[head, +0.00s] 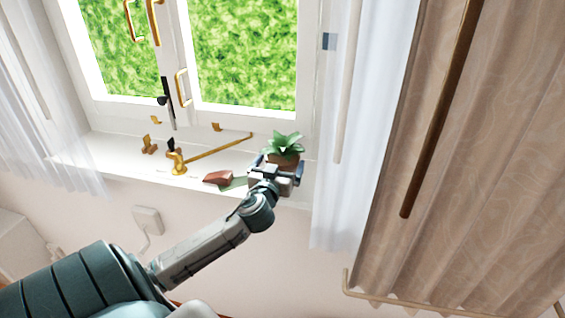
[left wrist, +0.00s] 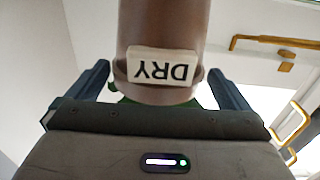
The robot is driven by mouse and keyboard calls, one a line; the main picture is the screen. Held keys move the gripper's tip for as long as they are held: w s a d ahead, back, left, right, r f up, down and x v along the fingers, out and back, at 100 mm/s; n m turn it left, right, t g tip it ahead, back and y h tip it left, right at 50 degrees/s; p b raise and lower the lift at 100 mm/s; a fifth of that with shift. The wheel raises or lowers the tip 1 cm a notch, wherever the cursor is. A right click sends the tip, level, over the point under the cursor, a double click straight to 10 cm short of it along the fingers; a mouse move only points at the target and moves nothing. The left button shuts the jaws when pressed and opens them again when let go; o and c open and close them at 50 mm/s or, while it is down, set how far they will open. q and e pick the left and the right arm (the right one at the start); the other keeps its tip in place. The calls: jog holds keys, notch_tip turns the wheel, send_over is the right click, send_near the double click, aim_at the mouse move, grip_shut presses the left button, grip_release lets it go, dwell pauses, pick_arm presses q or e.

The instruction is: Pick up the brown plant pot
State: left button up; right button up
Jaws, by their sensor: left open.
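The brown plant pot (head: 287,161) holds a green leafy plant (head: 284,143) and stands upright on the white window sill. My left gripper (head: 277,174) reaches it from the front and hides its lower part. In the left wrist view the pot (left wrist: 165,30) is upside down, with a pale "DRY" label (left wrist: 161,68) facing the camera. The fingers of my left gripper (left wrist: 158,78) are open, one on each side of the pot, with gaps visible between them and it. My right gripper is not in view.
On the sill (head: 110,155) left of the pot lie a reddish-brown object (head: 217,178) and a flat green thing (head: 234,184). A brass window stay (head: 220,147) stretches behind them. A sheer curtain (head: 340,130) and a beige curtain (head: 480,180) hang to the right.

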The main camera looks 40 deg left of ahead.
aim_at(283, 156)
pick_arm(q)
jog(key=p+x, duration=0.1)
jog(key=x, duration=0.2)
jog(key=shift+w+f, duration=0.1)
jog(key=shift+w, duration=0.1)
jog(key=shift+s, duration=0.1)
jog(key=shift+c, duration=0.2)
jog(key=c, duration=1.1)
jog(key=shift+c, duration=0.7)
